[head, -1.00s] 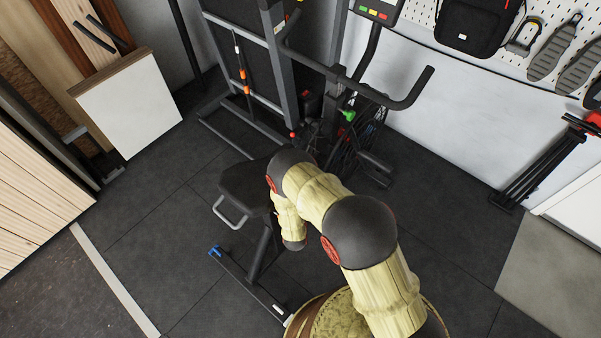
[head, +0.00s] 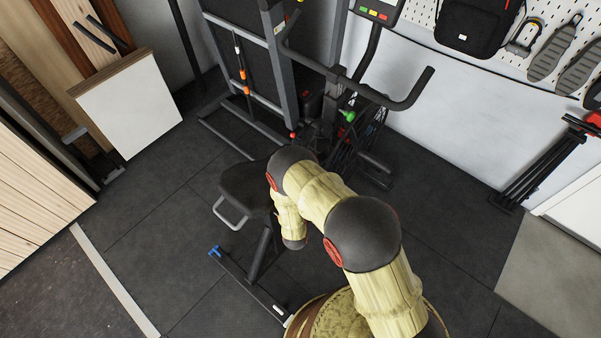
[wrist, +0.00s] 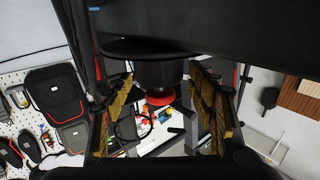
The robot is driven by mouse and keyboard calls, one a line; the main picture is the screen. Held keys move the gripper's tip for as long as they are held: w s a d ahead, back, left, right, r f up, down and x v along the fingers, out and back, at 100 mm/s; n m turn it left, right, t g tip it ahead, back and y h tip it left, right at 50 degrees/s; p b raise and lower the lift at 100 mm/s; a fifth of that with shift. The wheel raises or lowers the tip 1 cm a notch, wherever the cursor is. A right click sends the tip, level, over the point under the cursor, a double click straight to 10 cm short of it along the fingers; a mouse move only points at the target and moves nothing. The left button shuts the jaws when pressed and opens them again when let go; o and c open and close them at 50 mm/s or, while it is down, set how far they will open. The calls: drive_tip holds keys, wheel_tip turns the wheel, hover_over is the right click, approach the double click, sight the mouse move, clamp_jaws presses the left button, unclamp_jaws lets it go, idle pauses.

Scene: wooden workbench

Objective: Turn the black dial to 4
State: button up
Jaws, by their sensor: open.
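My gripper (wrist: 160,98) is open in the wrist view, with one finger on the left and one on the right. A black round cylinder (wrist: 160,73) with a wider dark rim shows between and beyond the fingers. No numbers show on it, so I cannot tell whether it is the black dial. A red round part (wrist: 160,97) sits below it. I cannot tell whether the fingers touch either part. In the head view my arm hides the gripper, and I make out no numbered dial.
A black exercise bike with a seat (head: 247,185) and handlebar (head: 395,100) stands beside my arm. A white board (head: 125,105) leans at the left. A black backpack (head: 478,25) hangs on the back wall. Dark floor (head: 440,215) is clear at right.

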wheel_tip(320, 180, up, 8)
drive_tip(key=shift+r, duration=0.25)
idle(0.5)
